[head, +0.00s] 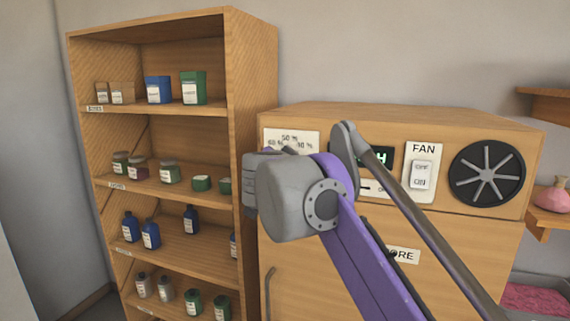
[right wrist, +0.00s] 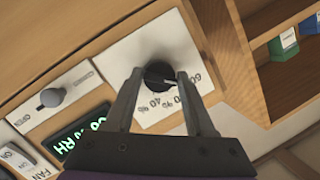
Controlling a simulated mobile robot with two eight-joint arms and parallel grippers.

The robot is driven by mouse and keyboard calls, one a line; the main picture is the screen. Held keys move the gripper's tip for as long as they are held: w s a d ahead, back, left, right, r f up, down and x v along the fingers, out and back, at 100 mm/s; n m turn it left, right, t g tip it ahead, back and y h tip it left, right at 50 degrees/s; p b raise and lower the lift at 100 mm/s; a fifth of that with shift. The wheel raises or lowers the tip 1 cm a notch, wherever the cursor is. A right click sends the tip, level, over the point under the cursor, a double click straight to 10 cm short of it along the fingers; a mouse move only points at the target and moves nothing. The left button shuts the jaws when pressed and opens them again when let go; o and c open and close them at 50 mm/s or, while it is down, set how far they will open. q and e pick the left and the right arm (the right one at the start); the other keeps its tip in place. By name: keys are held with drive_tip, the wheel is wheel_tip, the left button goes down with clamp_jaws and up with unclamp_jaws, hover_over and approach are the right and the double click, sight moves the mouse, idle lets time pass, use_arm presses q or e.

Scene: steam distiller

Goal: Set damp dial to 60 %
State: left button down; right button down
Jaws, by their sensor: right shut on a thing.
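The damp dial (right wrist: 156,74) is a round black knob on a white plate (right wrist: 178,43) in the right wrist view. Printed percent marks, including 60 and 40, stand around it, partly hidden by my fingers. My right gripper (right wrist: 159,78) is shut on the knob, one finger on each side. A thin pale mark shows on the knob, but its exact setting is hard to tell. In the head view the dial's plate (head: 290,136) shows its top marks, and my right arm hides the knob. A green RH display (right wrist: 82,133) is lit; its digits are hard to read. My left gripper is out of view.
The panel also carries a slider (right wrist: 52,97), a fan switch (head: 421,175) and a round fan (head: 487,173). A wooden shelf (head: 152,25) with jars, bottles and boxes stands close on the left. A pink flask (head: 552,197) is at the right edge.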

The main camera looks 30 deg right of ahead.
idle(0.6)
drive_tip(key=shift+c, duration=1.4)
unclamp_jaws()
drive_tip(key=shift+d, duration=0.15)
drive_tip(key=shift+s, duration=0.1)
drive_tip(key=v, duration=1)
drive_tip(key=shift+s+a+r+b, duration=0.15)
drive_tip(key=shift+s+a+b, duration=0.1)
drive_tip(key=shift+s+b, duration=0.1)
drive_tip(key=shift+w, duration=0.1)
